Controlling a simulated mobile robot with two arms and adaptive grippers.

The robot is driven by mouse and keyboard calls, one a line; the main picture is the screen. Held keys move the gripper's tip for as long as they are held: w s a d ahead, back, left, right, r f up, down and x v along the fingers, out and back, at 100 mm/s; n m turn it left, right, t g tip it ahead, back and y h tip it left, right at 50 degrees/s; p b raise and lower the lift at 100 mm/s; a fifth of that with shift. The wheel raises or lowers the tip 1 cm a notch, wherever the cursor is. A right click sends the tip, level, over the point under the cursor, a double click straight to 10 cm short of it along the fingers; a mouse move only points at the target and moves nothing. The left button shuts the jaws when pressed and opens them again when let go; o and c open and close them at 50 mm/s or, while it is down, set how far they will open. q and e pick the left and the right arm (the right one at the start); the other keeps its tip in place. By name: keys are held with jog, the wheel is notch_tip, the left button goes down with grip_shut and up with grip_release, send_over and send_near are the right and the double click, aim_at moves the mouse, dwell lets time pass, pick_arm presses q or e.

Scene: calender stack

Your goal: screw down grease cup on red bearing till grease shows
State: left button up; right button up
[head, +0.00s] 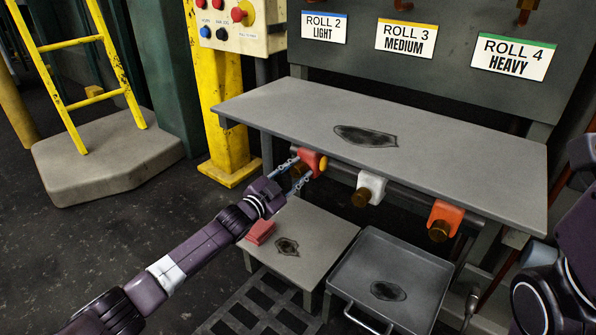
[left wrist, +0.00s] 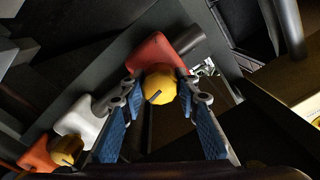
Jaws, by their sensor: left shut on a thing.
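The red bearing (head: 312,158) sits under the front edge of the grey bench, leftmost of three. Its brass grease cup (left wrist: 160,84) is between the fingers of my left gripper (head: 299,172), which is shut on it. The cup's end with a dark mark faces the left wrist camera, and the red bearing (left wrist: 160,52) shows behind it. In the head view the fingers partly hide the cup. A small yellow-orange patch shows on the right side of the red bearing; I cannot tell for sure whether it is grease. My right gripper is out of view.
A white bearing (head: 371,184) and an orange bearing (head: 446,214), each with a brass cup, are to the right under the bench (head: 260,100). Below are a low table (head: 318,235) with red folded cloths (head: 260,232) and a grey tray (head: 420,270). A yellow post (head: 225,130) stands left.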

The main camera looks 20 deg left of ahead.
pick_arm(q)
jog(key=o, duration=1.2)
jog(key=shift+c, duration=0.2)
jog(key=shift+s, duration=0.1)
jog(key=v, duration=1.1)
jog(key=shift+s, duration=0.4)
jog(key=shift+s+a+f, duration=0.1)
jog(key=shift+a, duration=0.05)
